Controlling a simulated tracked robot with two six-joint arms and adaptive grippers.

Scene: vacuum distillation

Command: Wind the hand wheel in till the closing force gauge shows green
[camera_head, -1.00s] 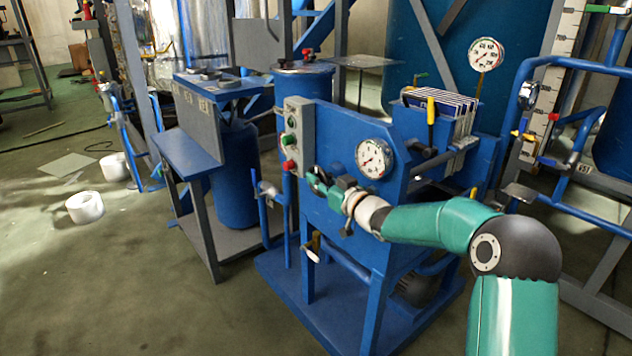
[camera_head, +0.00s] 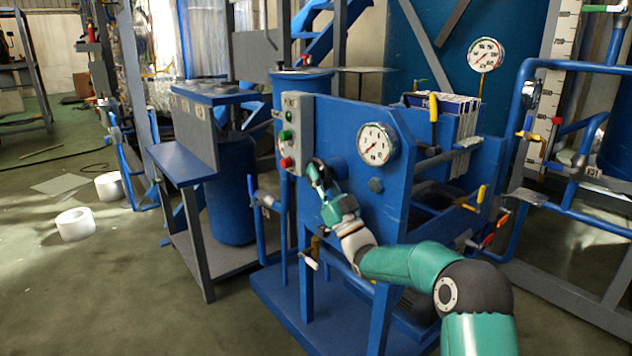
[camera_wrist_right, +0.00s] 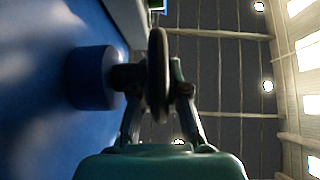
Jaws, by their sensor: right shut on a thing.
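The hand wheel (camera_wrist_right: 158,75) shows edge-on in the right wrist view as a dark disc in front of a blue round boss (camera_wrist_right: 92,78). My right gripper (camera_wrist_right: 155,90) has one finger on each side of its rim and is shut on it. In the head view my right gripper (camera_head: 320,178) is at the blue press front (camera_head: 350,200), left of and below the gauge, and hides most of the wheel. The closing force gauge (camera_head: 377,144) is a white round dial on the press front. Its needle and coloured marks are too small to read surely. My left gripper is out of view.
A grey button box (camera_head: 293,133) stands just left of the wheel. A second gauge (camera_head: 486,54) is behind the press. Blue pipes (camera_head: 555,66) and valves stand at the right. White rolls (camera_head: 75,224) lie on the open floor at the left.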

